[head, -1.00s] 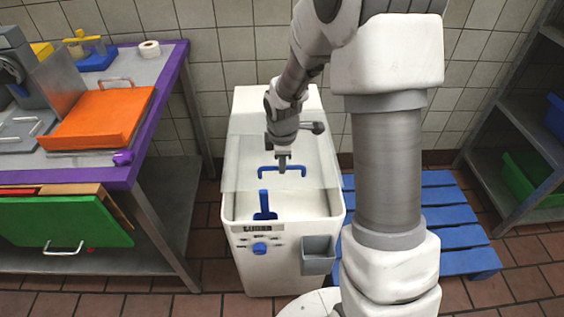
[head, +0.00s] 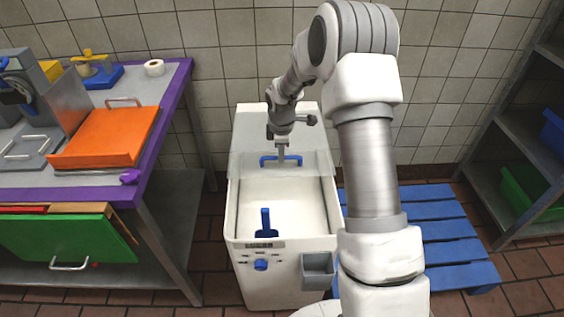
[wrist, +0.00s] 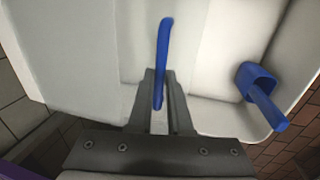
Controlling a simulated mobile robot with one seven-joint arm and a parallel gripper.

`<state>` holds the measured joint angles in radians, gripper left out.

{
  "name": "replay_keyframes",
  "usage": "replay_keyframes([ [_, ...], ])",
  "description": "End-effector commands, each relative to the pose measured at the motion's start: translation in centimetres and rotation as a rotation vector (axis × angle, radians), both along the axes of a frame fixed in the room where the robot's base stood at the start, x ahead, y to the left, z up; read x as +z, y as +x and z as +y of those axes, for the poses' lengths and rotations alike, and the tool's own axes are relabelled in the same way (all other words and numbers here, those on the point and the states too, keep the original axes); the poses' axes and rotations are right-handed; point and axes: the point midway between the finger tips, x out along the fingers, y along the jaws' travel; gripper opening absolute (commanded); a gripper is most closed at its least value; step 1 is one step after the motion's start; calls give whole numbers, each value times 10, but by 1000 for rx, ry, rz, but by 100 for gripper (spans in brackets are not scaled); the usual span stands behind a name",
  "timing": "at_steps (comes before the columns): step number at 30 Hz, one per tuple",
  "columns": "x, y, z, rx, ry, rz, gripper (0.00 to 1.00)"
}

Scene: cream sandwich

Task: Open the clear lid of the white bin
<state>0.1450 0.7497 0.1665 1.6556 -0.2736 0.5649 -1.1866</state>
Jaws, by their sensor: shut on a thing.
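The white bin (head: 234,215) stands on the floor in the middle of the head view. Its clear lid (head: 240,166) lies over the back part of the bin, and the front part is uncovered. A blue handle (head: 268,160) is on the lid; it also shows in the wrist view (wrist: 164,50). My gripper (head: 281,158) is at this handle. In the wrist view my gripper (wrist: 160,95) has its fingers on both sides of the blue handle, shut on it. A blue scoop (head: 265,223) is inside the open front part; it also shows in the wrist view (wrist: 258,85).
A blue pallet (head: 440,225) lies on the right. A grey shelf (head: 510,150) stands at far right. A tiled wall is behind the bin.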

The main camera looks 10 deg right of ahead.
Motion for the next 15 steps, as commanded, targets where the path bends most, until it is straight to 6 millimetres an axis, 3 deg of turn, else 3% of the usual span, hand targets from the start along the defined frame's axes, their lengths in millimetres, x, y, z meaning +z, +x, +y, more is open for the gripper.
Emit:
replay_keyframes([
  [6,1,28,-5,1,1,-1,0],
  [15,0,39,-7,1,1,-1,0],
])
